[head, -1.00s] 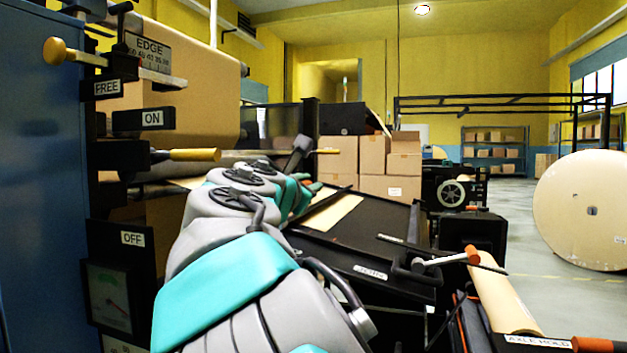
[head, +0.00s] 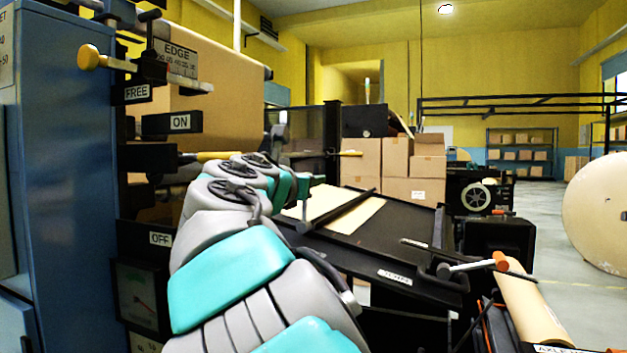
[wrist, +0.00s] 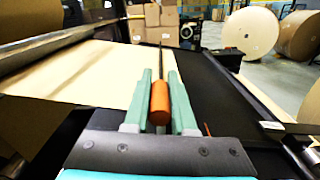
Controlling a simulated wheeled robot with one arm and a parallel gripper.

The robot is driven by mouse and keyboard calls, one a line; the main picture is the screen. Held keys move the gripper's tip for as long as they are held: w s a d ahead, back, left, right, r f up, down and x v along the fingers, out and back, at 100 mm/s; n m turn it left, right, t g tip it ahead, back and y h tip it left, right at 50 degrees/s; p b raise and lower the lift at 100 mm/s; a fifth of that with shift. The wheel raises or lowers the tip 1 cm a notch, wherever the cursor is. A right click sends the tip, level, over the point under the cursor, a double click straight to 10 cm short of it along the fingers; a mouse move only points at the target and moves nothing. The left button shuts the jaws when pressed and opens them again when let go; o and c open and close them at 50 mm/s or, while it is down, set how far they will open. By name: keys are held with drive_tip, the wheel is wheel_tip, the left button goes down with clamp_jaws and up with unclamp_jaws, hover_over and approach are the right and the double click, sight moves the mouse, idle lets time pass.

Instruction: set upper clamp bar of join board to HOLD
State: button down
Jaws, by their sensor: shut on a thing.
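The join board (head: 408,222) is a dark sloped table with a pale paper strip (head: 357,216) on it. A thin black bar (head: 338,211), probably the upper clamp bar, lies slantwise across the paper in the head view. In the wrist view, my gripper (wrist: 160,98) has its two green fingers shut on an orange handle (wrist: 159,104). A thin dark rod (wrist: 160,61) runs away from the handle along the paper's edge. In the head view my arm hides the handle and most of the gripper. No HOLD marking is readable near this bar.
A blue cabinet (head: 70,170) and a black panel with FREE, ON and OFF labels stand close at left. A crank with an orange grip (head: 500,261) and a paper roll (head: 530,305) are at front right. Cardboard boxes (head: 395,160) stand behind the board.

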drive_tip(key=shift+a+r, duration=0.1)
drive_tip(key=c, duration=0.8)
unclamp_jaws()
drive_tip(key=shift+o, duration=0.2)
drive_tip(key=v, duration=0.8)
drive_tip(key=shift+w, duration=0.1)
